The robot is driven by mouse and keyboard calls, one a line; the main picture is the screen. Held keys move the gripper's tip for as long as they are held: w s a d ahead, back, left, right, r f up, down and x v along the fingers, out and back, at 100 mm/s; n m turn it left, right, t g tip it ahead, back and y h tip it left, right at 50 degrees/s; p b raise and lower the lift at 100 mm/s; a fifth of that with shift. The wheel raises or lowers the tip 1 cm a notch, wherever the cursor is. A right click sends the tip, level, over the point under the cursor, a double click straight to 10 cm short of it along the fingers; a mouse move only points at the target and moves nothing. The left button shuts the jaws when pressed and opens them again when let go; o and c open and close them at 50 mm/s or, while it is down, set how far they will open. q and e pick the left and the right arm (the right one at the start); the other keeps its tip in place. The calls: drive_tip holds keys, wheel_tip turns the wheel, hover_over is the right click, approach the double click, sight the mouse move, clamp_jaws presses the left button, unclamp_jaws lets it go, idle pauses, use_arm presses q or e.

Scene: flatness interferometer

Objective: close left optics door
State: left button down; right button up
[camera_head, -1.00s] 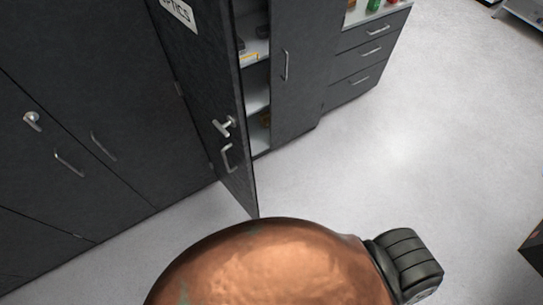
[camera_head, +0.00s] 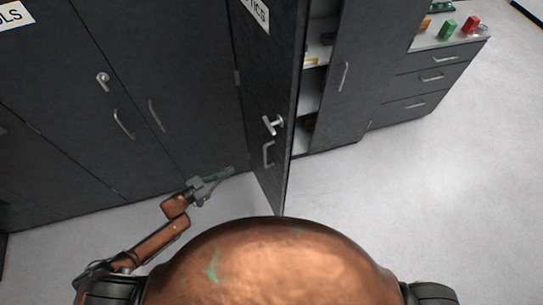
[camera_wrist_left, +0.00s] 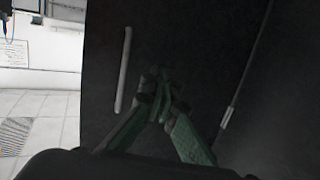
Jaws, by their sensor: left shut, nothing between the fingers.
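The left optics door (camera_head: 270,100) is a dark grey panel that stands swung open, with part of an "OPTICS" label at its top. It carries a T-shaped latch (camera_head: 272,125) and a bar handle (camera_head: 268,154). My left gripper (camera_head: 231,170) is shut and empty, left of the open door and low by the cabinet front. In the left wrist view the shut green fingers (camera_wrist_left: 160,80) are in front of a dark panel with a pale vertical bar handle (camera_wrist_left: 124,70). Whether they touch the panel I cannot tell. My right gripper is not in view.
The open cabinet shows shelves (camera_head: 318,55) holding small items. The right optics door (camera_head: 350,85) is beside it. A drawer unit (camera_head: 430,80) with red and green objects on top stands further right. Closed cabinet doors (camera_head: 165,80) line the left. The floor at right (camera_head: 440,200) is clear.

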sight(279, 155)
use_arm(q)
drive_tip(key=s+d+r+m+g+h, duration=0.2)
drive_tip(key=s+d+r+g+h, duration=0.15)
drive_tip(key=d+r, duration=0.45)
drive_tip(key=shift+t, duration=0.35)
drive_tip(key=x, duration=0.3)
drive_tip(key=r+p+x, duration=0.1)
drive_tip(key=x, duration=0.3)
drive_tip(key=p+x, duration=0.1)
drive_tip(key=x, duration=0.2)
drive_tip(key=shift+w+d+r, duration=0.2)
drive_tip(key=shift+d+r, duration=0.05)
drive_tip(key=shift+r, duration=0.15)
drive_tip(key=shift+w+d, duration=0.2)
drive_tip(key=shift+d, duration=0.1)
